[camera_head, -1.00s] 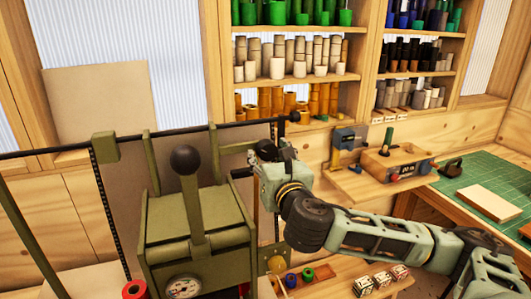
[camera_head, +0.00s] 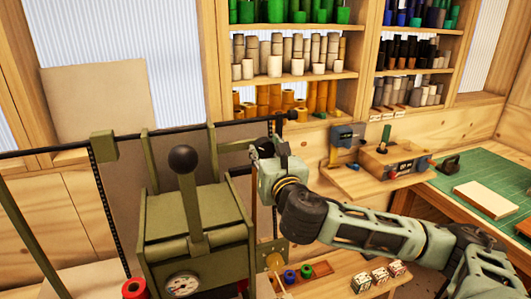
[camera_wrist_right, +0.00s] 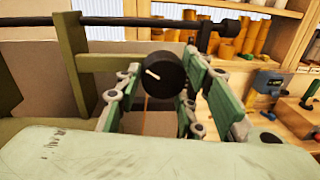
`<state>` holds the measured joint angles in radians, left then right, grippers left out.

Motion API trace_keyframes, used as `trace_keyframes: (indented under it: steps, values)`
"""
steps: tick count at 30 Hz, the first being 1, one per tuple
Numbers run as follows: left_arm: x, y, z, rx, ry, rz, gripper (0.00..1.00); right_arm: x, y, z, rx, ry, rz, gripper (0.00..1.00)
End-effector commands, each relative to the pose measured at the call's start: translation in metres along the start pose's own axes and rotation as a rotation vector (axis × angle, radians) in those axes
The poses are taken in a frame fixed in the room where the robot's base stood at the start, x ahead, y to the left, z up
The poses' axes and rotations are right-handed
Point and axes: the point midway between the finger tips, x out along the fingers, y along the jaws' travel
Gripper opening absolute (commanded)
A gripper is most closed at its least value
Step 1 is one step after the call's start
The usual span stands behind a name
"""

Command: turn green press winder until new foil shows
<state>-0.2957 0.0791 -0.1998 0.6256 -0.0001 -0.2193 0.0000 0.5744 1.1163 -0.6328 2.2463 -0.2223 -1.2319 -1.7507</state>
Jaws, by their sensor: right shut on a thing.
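The olive-green press (camera_head: 195,225) stands at the lower left in the head view, with an upright lever topped by a black ball (camera_head: 184,159). My right gripper (camera_head: 262,150) is at the upper right side of the press, beside its frame. In the right wrist view, a round black knob with a pale mark (camera_wrist_right: 163,75) sits between the green fingers of the right gripper (camera_wrist_right: 158,88), which is shut on it. The knob is largely hidden by the gripper in the head view. I cannot make out the foil. My left gripper is out of view.
A dark rod (camera_head: 60,147) runs across the press top. A dial gauge (camera_head: 183,284) and a red roll (camera_head: 135,289) are at the front. A shelf (camera_head: 318,283) with small rolls and patterned cubes lies lower right. The green mat (camera_head: 478,176) is farther right.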

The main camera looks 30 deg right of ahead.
Motion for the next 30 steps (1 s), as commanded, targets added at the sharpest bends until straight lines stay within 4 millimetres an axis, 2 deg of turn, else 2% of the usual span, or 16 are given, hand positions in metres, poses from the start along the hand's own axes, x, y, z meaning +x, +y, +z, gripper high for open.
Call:
trace_keyframes:
  steps: [11,30]
  values:
    - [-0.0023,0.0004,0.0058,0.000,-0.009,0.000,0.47,-0.0002,0.0009,0.0024,0.097,0.006,0.003,0.09]
    - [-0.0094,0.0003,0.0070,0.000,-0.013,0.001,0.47,0.0001,-0.0013,0.0076,0.663,0.051,0.001,0.09]
